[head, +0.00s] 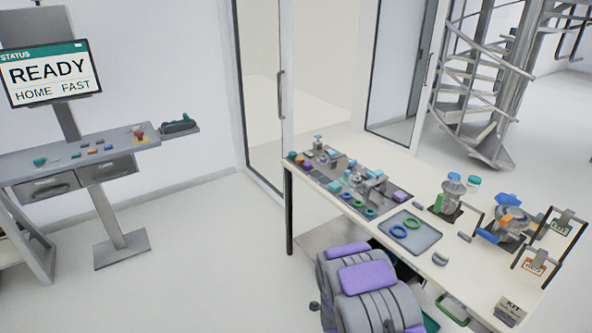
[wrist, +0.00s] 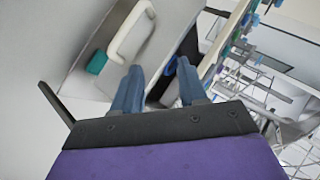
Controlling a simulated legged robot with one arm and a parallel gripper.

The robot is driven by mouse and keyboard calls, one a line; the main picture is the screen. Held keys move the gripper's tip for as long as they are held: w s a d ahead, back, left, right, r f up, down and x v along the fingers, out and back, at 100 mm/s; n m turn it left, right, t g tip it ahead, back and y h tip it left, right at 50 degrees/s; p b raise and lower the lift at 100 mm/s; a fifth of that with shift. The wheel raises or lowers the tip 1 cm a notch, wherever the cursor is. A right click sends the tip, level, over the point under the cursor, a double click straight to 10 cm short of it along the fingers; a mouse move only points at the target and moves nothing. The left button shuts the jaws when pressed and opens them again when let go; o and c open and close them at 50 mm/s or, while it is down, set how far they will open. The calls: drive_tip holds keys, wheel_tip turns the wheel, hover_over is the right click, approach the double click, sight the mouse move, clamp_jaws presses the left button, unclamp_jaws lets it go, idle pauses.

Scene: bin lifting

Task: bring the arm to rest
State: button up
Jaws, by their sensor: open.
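My gripper (wrist: 158,88) shows in the wrist view with two blue fingers spread apart and nothing between them. A cream handle (wrist: 122,32) on a grey surface lies just beyond the fingers, and I cannot tell how far off it is. In the head view my grey and purple arm (head: 370,280) is at the lower middle, in front of the long table (head: 440,270). The gripper's fingers do not show there.
Trays, rings, jars and fixtures crowd the table's top. A green handle (head: 453,309) shows at its near side. A screen (head: 48,73) reading READY, HOME, FAST stands above a side bench (head: 50,163). Floor (head: 200,260) between bench and table is clear. A spiral staircase (head: 490,90) stands behind.

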drive_tip(key=s+a+r+n+g+y+b, duration=0.2)
drive_tip(key=s+r+n+g, duration=0.45)
drive_tip(key=s+r, duration=1)
drive_tip(key=s+r+n+g+b, duration=0.1)
drive_tip(key=s+r+n, duration=0.4)
drive_tip(key=s, duration=1)
drive_tip(key=s+r+n+g+b, duration=0.1)
drive_tip(key=s+r+n+g, duration=0.3)
drive_tip(key=s+r, duration=0.4)
drive_tip(key=s+n, duration=0.1)
drive_tip(key=s, duration=0.6)
drive_tip(key=shift+s+r+y, duration=0.25)
drive_tip(key=shift+s+y, duration=0.05)
drive_tip(key=shift+s, duration=0.05)
